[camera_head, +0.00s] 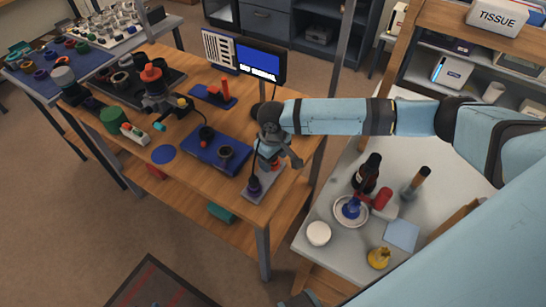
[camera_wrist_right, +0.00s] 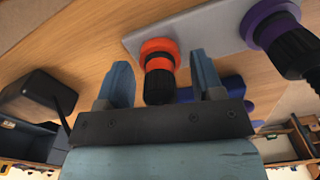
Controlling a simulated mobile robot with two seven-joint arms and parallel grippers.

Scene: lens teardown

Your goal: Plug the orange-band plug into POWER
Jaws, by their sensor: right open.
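The orange-band plug (camera_wrist_right: 158,62), with a bright orange collar and black body, stands on a light grey plate (camera_wrist_right: 195,22) in the right wrist view. In the head view only a bit of orange (camera_head: 276,166) shows beneath the right gripper (camera_head: 281,154). My right gripper (camera_wrist_right: 162,78) is open, with one finger on each side of the plug; I cannot tell whether they touch it. A purple-band plug (camera_wrist_right: 284,38) stands on the same plate, also visible in the head view (camera_head: 254,188). No POWER label is readable. My left gripper is not in view.
A blue base (camera_head: 230,160) with dark round parts lies left of the plate. A monitor (camera_head: 260,64) stands at the bench's back edge. A white side table (camera_head: 345,240) holds bottles and a dish. A green cylinder (camera_head: 113,119) stands at the bench's left.

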